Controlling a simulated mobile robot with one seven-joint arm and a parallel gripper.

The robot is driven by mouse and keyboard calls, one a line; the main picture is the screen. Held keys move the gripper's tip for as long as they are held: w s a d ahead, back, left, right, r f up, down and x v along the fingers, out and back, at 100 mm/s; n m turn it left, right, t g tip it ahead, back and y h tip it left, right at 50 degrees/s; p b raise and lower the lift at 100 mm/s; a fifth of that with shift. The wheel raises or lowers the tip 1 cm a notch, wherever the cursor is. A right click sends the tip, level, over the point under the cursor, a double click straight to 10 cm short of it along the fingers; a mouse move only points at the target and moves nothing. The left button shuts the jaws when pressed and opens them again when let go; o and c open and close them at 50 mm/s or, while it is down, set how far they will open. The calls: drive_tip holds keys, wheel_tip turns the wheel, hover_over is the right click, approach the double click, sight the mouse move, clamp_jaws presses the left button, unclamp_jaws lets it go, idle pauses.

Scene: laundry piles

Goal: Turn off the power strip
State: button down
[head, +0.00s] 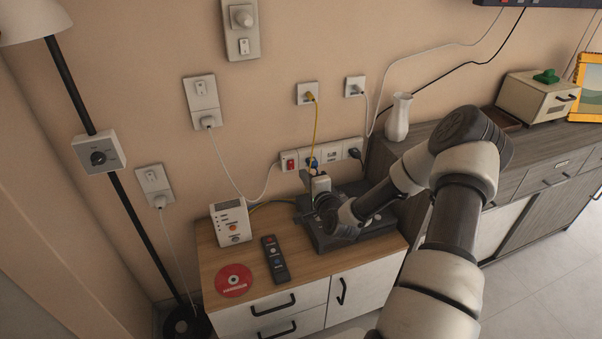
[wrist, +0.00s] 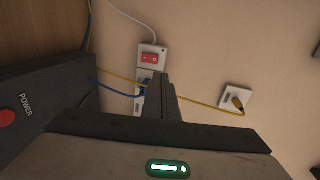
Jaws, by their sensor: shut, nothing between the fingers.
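The white power strip (head: 338,154) is fixed to the wall just above the low cabinet, with a red switch (head: 290,163) at its left end. In the wrist view the power strip (wrist: 151,62) stands upright in the picture, with its red switch (wrist: 150,58) near the top. A blue plug (wrist: 147,88) sits below the switch. My gripper (head: 312,176) is in front of the strip, right of the switch. In the wrist view my gripper (wrist: 158,80) is shut and empty, its fingers covering the strip's lower part. I cannot tell whether it touches the strip.
A black device (head: 305,213) with a red power button stands on the cabinet (head: 210,277) below my gripper. A white router-like box (head: 231,222), a remote (head: 275,259) and a red disc (head: 234,280) lie to its left. Yellow and blue cables cross near the strip.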

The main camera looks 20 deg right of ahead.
drive_tip(key=shift+s+r, duration=0.3)
drive_tip(key=shift+s, duration=0.4)
drive_tip(key=shift+s+r, duration=0.3)
drive_tip(key=shift+s, duration=0.4)
